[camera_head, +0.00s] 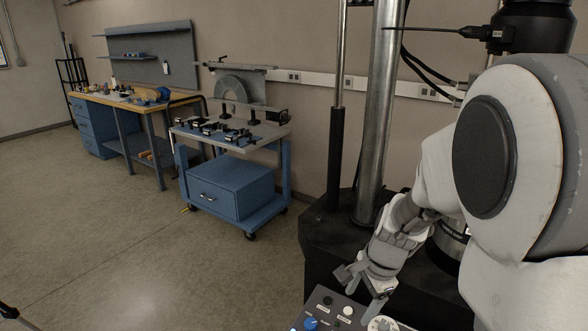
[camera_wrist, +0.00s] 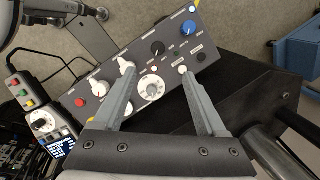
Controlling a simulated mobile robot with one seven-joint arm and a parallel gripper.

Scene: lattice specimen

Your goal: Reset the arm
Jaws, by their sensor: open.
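My gripper (camera_head: 364,284) is at the lower middle of the head view, at the end of my white arm, just above a grey control panel (camera_head: 331,300). In the wrist view my gripper (camera_wrist: 158,80) has its two fingers spread wide apart with nothing between them. The same control panel (camera_wrist: 208,38) lies beyond the fingertips, with a blue knob, a black knob, white knobs, a white dial (camera_wrist: 152,88) and a red button. The dial appears between the fingers in the picture; I cannot tell how far it is from them.
A black machine base (camera_head: 325,225) with steel columns (camera_head: 378,120) stands close to my arm. A smaller control box (camera_wrist: 42,120) is left in the wrist view. A blue cart (camera_head: 235,190) and workbench (camera_head: 125,103) stand farther back.

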